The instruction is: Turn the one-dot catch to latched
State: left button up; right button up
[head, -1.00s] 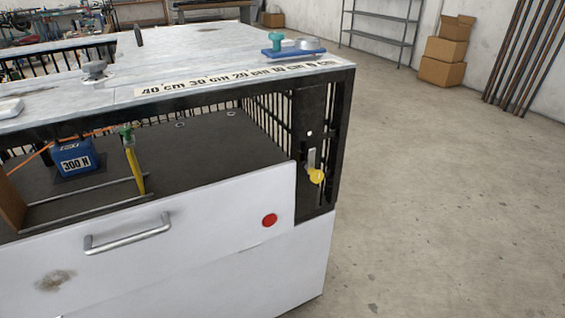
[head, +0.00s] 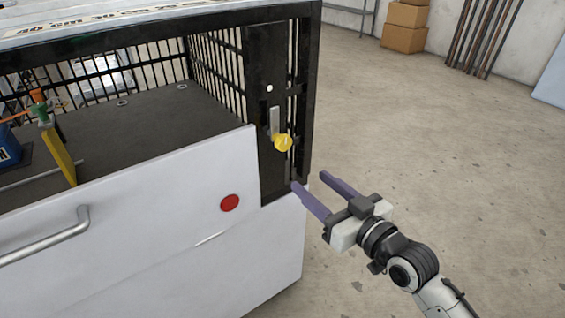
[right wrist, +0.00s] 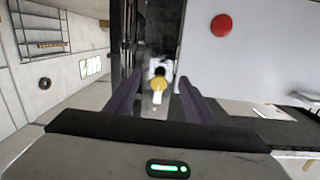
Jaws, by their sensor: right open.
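The one-dot catch has a yellow knob (head: 283,142) and a grey metal bar (head: 275,122), which stands nearly upright on the dark right post of the cage. A single white dot (head: 269,88) sits above it. My right gripper (head: 309,181) is open and empty, just below and to the right of the knob in the head view, apart from it. In the right wrist view the yellow knob (right wrist: 158,84) lies ahead, between the lines of the two open fingers (right wrist: 153,90). My left gripper is not in view.
The white front panel (head: 130,208) with a red dot (head: 230,203) and a metal handle (head: 45,240) is left of the post. A yellow upright piece (head: 58,157) stands inside the cage. The floor right of the cage is clear, with cardboard boxes (head: 404,25) far behind.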

aim_at(285, 145)
jog(key=shift+n+t+y, duration=0.3)
jog(key=shift+n+y, duration=0.2)
jog(key=w+a+r, duration=0.1)
jog(key=w+a, duration=0.1)
jog(key=w, duration=0.1)
jog(key=w+a+r+b, duration=0.1)
jog(key=w+a, duration=0.1)
jog(key=w, duration=0.2)
jog(key=w+a+r+b, duration=0.1)
jog(key=w+a, duration=0.2)
jog(key=shift+w+r, duration=0.15)
jog(key=shift+r, duration=0.2)
jog(key=shift+c, duration=0.2)
grip_shut()
